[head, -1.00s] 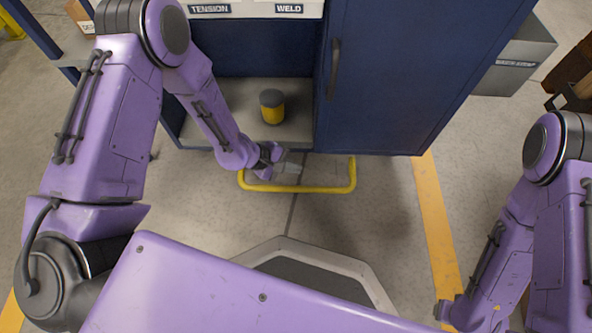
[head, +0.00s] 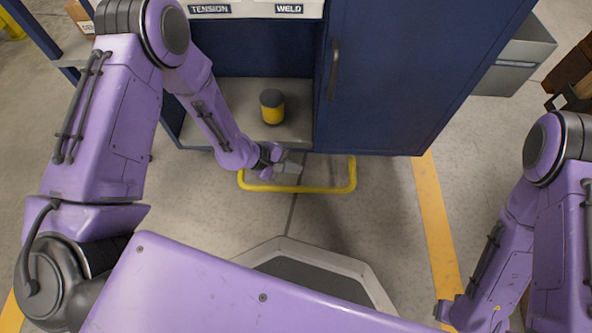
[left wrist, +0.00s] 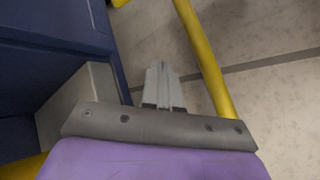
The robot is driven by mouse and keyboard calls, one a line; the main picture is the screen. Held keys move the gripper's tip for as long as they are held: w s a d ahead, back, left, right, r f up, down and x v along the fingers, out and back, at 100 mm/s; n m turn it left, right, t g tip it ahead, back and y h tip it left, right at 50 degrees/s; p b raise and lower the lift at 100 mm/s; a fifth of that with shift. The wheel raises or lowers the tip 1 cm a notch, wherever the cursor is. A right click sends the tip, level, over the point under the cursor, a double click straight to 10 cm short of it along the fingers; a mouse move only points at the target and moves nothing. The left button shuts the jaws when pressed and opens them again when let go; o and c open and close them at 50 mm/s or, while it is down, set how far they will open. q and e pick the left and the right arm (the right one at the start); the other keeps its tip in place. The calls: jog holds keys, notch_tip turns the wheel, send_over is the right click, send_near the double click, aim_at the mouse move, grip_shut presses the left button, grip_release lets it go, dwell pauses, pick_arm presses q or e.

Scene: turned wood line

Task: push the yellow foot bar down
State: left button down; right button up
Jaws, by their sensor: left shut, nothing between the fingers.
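The yellow foot bar (head: 318,190) is a U-shaped tube low at the front of the blue cabinet, just above the floor. In the left wrist view the bar (left wrist: 205,60) runs down the right of the fingers. My left gripper (head: 298,169) is shut and empty. In the head view it overlaps the space inside the bar's left half, between its front tube and the cabinet. In the left wrist view the shut fingertips (left wrist: 158,68) are beside the bar with a visible gap; their height relative to it is hard to tell.
The blue cabinet (head: 400,80) stands behind the bar, with a handled door. A yellow and black cylinder (head: 272,108) stands on its open lower shelf (head: 230,95). A grey bin (head: 515,60) hangs at right. A yellow floor line (head: 436,225) runs right of the bar; floor there is clear.

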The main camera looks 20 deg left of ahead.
pick_arm(q)
jog(key=shift+f, duration=0.1)
pick_arm(e)
jog(key=shift+r, duration=0.1)
dwell(0.4)
jog(key=shift+r, duration=0.1)
pick_arm(q)
jog(key=shift+w+f, duration=0.1)
jog(key=shift+f, duration=0.2)
jog(key=shift+w+a+f+b, duration=0.15)
jog(key=shift+f+b, duration=0.25)
jog(key=shift+f, duration=1.35)
pick_arm(e)
jog(key=shift+f, duration=0.6)
dwell(0.6)
pick_arm(q)
jog(key=shift+r, duration=0.1)
pick_arm(e)
jog(key=shift+r, duration=0.1)
dwell(0.4)
pick_arm(q)
jog(key=shift+s+r+p, duration=0.15)
jog(key=shift+r+p, duration=0.9)
jog(key=shift+p, duration=0.25)
jog(key=shift+s+r+p, duration=0.1)
jog(key=shift+r+p, duration=0.9)
jog(key=shift+p, duration=0.25)
pick_arm(e)
jog(key=shift+r, duration=2.5)
